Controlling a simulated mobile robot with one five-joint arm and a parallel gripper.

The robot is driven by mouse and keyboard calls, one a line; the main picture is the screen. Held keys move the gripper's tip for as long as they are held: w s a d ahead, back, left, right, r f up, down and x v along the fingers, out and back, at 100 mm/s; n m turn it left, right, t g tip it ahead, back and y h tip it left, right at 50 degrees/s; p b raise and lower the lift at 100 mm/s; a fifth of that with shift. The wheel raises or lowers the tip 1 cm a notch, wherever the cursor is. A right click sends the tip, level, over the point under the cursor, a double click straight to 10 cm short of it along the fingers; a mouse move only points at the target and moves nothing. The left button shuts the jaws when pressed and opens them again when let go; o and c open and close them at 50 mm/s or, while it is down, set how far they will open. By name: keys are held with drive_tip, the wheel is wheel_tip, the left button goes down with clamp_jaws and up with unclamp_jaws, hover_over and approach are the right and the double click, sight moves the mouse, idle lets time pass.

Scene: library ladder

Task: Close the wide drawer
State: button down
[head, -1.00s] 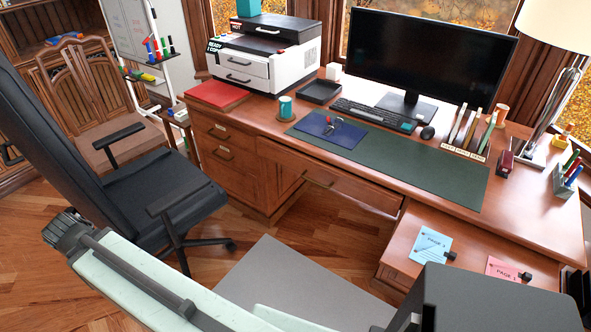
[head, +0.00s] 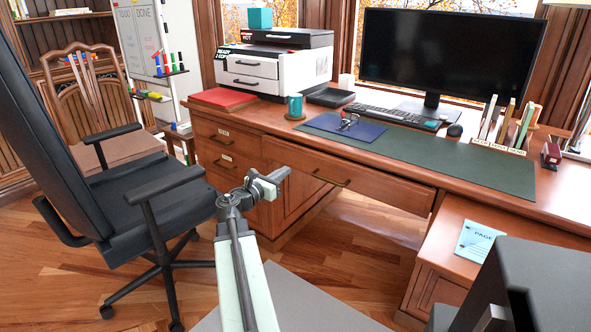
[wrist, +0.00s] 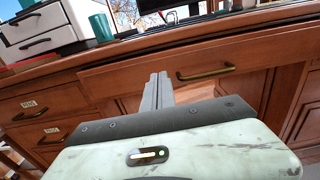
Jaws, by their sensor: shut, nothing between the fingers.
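The wide drawer (head: 385,190) sits under the middle of the desktop, with a brass bar handle (head: 331,178) on its wooden front. Its front appears to stand out a little from the desk edge. The drawer also shows in the wrist view (wrist: 255,55), with its handle (wrist: 206,72) right of the fingers. My gripper (head: 278,176) is shut and empty. It is left of the handle and overlaps the drawer's left end in the head view. In the wrist view my gripper (wrist: 157,85) points toward the drawer's lower left part. I cannot tell whether it touches.
The black office chair (head: 140,195) stands close on the left. Smaller drawers (head: 222,140) are left of the wide one. A lower wooden surface with a blue page (head: 477,241) is at right. The desktop carries a printer (head: 270,65), monitor (head: 450,55) and teal mug (head: 295,106).

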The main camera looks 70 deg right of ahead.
sight(310, 154)
drive_tip(key=x, duration=1.3)
drive_tip(key=shift+d, duration=0.1)
